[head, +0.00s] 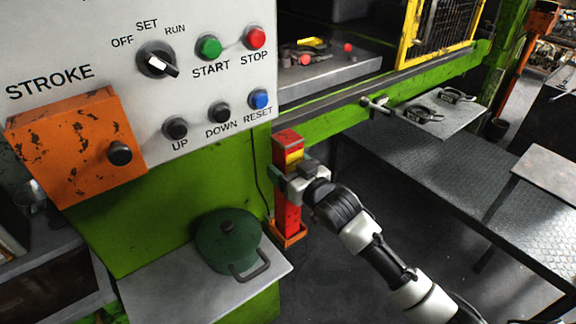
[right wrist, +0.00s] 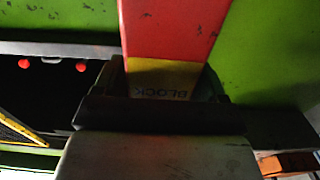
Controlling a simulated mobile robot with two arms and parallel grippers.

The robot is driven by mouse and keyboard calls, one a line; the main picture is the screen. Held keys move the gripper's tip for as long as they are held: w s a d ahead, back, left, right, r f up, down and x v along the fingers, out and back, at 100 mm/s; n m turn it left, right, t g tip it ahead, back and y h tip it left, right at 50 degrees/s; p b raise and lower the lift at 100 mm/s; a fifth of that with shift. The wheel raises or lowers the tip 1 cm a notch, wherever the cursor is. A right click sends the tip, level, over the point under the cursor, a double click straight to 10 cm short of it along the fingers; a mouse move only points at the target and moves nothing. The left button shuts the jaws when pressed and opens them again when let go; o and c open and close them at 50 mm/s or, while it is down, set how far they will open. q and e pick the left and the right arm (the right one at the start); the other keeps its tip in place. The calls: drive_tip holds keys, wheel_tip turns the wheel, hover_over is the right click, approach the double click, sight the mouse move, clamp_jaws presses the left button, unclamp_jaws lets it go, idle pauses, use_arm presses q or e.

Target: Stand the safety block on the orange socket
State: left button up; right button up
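The safety block (head: 287,213) is a tall red post with a yellow band near its top. It stands close to upright beside the green press frame in the head view. Its lower end is at the orange socket (head: 291,238), low on the frame; I cannot tell if it is fully seated. My right gripper (head: 284,180) is across the block just below the yellow band and appears shut on it. In the right wrist view the block (right wrist: 170,28) runs between the dark fingers (right wrist: 168,88), with "BLOCK" lettering on the yellow part. My left gripper is not in view.
A control panel (head: 105,40) with an orange box (head: 75,150) is at left. A green lidded pot (head: 225,240) sits on a grey shelf (head: 155,290) left of the block. A dark treaded table (head: 450,165) is at right. A yellow guard (head: 410,35) stands above.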

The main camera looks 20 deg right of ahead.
drive_tip(key=shift+o, duration=0.6)
drive_tip(key=shift+r, duration=0.1)
drive_tip(key=b+v, duration=0.2)
drive_tip(key=v, duration=1)
